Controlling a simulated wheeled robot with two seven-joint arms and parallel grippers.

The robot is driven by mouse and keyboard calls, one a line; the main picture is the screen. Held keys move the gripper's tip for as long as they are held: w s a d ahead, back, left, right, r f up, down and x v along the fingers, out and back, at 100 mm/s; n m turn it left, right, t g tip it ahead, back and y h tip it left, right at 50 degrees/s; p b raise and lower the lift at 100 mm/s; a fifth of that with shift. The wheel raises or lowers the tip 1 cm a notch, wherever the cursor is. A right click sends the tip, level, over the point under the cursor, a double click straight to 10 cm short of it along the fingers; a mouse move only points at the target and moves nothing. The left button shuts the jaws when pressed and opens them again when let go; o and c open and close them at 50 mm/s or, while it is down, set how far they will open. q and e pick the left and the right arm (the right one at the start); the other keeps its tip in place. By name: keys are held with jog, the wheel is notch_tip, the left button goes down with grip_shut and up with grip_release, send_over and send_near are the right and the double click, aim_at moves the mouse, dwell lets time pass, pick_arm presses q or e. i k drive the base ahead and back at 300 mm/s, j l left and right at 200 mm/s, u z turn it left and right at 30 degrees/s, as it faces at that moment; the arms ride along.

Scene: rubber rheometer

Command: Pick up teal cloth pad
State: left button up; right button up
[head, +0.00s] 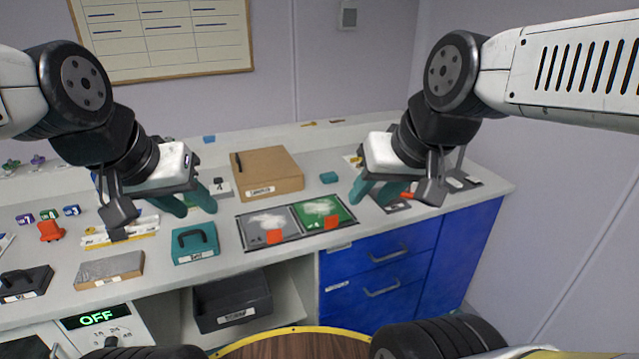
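My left gripper (195,209) hangs above the counter left of the brown box, behind the teal case. Its teal fingers are also apart and look empty. Neither gripper visibly touches the pad.
A brown box (266,172) stands at the back middle. A grey mat (253,239) and a green mat (342,221) lie at the front edge. A teal handled case (194,243) stands left of them. Blue drawers (381,269) are below. Small tools surround my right gripper.

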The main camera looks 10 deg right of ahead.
aim_at(330, 177)
jog(key=i+l, duration=0.25)
jog(key=l, duration=0.15)
jog(key=i+l, duration=0.25)
jog(key=i+l+u, duration=0.1)
jog(key=l, duration=0.4)
jog(key=i+l, duration=0.35)
jog(key=l+u, duration=0.15)
jog(key=u, duration=1.1)
jog(key=i+l, duration=0.05)
